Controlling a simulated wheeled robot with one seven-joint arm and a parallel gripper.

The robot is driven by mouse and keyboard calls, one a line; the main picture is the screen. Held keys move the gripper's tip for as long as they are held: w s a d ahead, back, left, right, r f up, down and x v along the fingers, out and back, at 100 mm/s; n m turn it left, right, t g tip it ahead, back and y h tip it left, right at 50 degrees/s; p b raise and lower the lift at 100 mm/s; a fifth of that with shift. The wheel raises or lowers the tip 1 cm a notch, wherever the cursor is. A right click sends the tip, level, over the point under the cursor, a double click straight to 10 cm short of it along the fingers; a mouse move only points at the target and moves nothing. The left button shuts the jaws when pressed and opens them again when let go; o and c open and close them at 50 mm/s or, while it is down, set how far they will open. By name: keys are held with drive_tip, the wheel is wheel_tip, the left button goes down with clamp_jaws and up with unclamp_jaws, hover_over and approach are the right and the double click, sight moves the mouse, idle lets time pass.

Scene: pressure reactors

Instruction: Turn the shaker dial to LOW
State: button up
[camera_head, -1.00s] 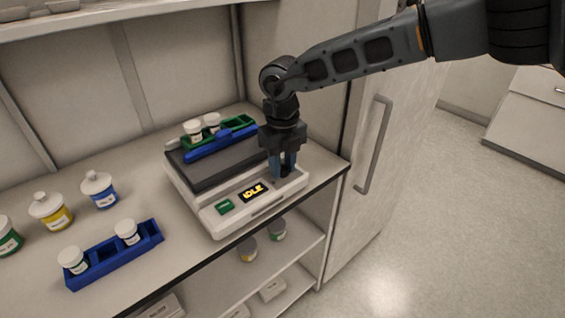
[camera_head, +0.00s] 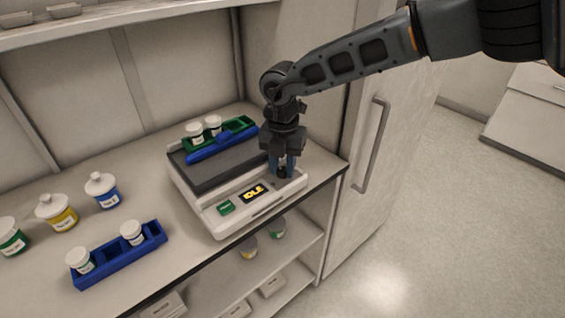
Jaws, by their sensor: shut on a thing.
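The shaker (camera_head: 216,212) is a white box with a dark top plate on the bench. Its sloped front panel has a green button (camera_head: 226,207) and a small display (camera_head: 254,194) reading IDLE in yellow. The dark dial (camera_head: 282,172) sits at the panel's right end. My gripper (camera_head: 282,169) points down over it with its blue-grey fingers shut on the dial. The fingers hide most of the dial, and its markings and setting cannot be read.
A green rack (camera_head: 240,124) with white-capped jars and a blue clamp bar (camera_head: 218,145) lie on the shaker's top. A blue rack (camera_head: 122,254) with two jars stands at front left, near several bottles. A tall cabinet with a handle (camera_head: 372,145) stands close at right.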

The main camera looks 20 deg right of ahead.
sight(283, 169)
drive_tip(key=shift+m, duration=0.6)
drive_tip(key=shift+w, duration=0.1)
drive_tip(key=o, duration=0.8)
drive_tip(key=shift+c, duration=0.2)
wheel_tip(283, 169, up, 8)
drive_tip(key=shift+f+b, duration=0.1)
drive_tip(key=shift+b, duration=0.35)
